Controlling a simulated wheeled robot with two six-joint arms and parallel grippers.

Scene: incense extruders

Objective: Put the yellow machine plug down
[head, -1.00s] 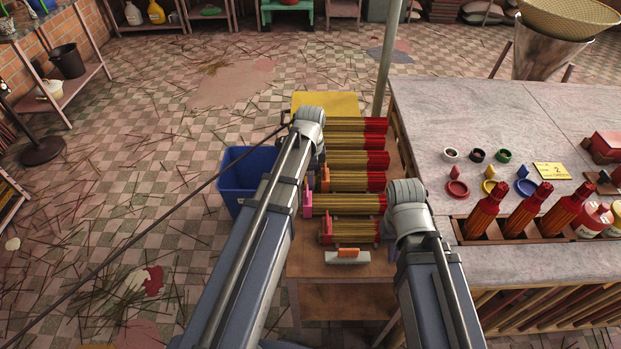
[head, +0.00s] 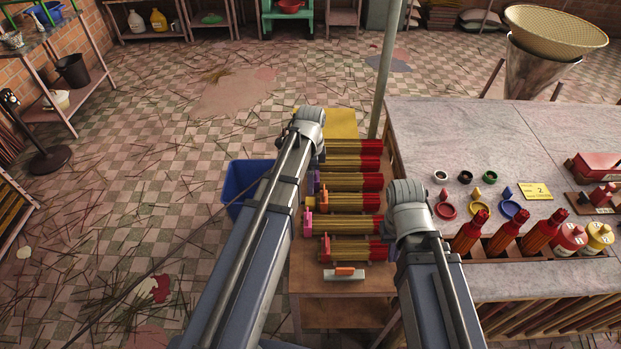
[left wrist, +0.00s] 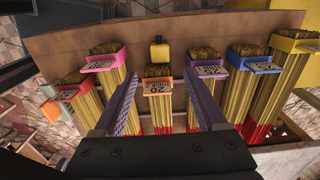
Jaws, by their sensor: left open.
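The yellow machine plug (left wrist: 158,54), a small yellow piece with a dark top, stands on the wooden cart top (left wrist: 205,20) in the left wrist view. It is beside the end of the orange-tagged incense bundle (left wrist: 158,87). My left gripper (left wrist: 160,73) is open. Its two fingers are spread on either side of that bundle's end, and the plug shows between and just past the fingertips, apart from both. In the head view, my left arm hides the left gripper. My right gripper is out of view.
Several red-tipped incense bundles (head: 350,225) with coloured tags lie close together on the cart. A blue bin (head: 243,178) stands left of it. The grey table (head: 420,140) at right holds coloured dishes and bottles. A pole (head: 384,75) rises behind the cart.

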